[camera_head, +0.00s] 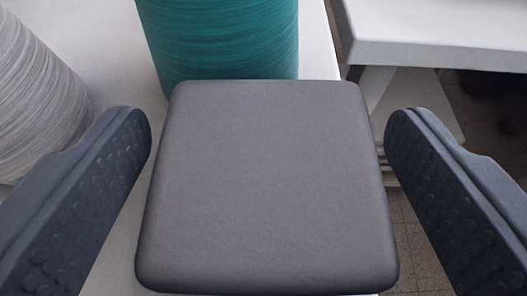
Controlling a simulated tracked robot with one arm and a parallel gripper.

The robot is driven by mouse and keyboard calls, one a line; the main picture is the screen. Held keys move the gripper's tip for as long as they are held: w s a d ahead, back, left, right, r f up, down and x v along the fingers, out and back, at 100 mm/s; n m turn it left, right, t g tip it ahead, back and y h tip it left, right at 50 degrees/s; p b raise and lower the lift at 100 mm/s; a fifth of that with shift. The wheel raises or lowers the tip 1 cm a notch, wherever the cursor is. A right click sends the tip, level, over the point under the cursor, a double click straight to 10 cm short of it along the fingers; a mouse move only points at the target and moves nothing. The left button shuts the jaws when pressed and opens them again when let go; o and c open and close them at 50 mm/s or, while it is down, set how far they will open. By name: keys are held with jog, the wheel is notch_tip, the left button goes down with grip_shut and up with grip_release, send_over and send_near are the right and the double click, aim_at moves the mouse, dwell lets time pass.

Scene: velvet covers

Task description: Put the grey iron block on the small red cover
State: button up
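The grey iron block (268,185) fills the middle of the view, a square shape with rounded corners seen close up. My gripper (268,135) is open, with one dark ridged finger on the left of the block and one on the right. A narrow gap shows between each finger and the block's side. What lies under the block is hidden. The small red cover is not in view.
A teal thread-wound cylinder (220,38) stands just behind the block. A pale grey wound cone (38,100) is at the left, close to the left finger. They stand on a white table (100,40). Another white table (440,30) is at the upper right, over a tiled floor (410,240).

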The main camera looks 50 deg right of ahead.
jog(key=shift+r, duration=0.1)
jog(key=p+v, duration=0.2)
jog(key=v, duration=1)
jog(key=shift+p, duration=0.4)
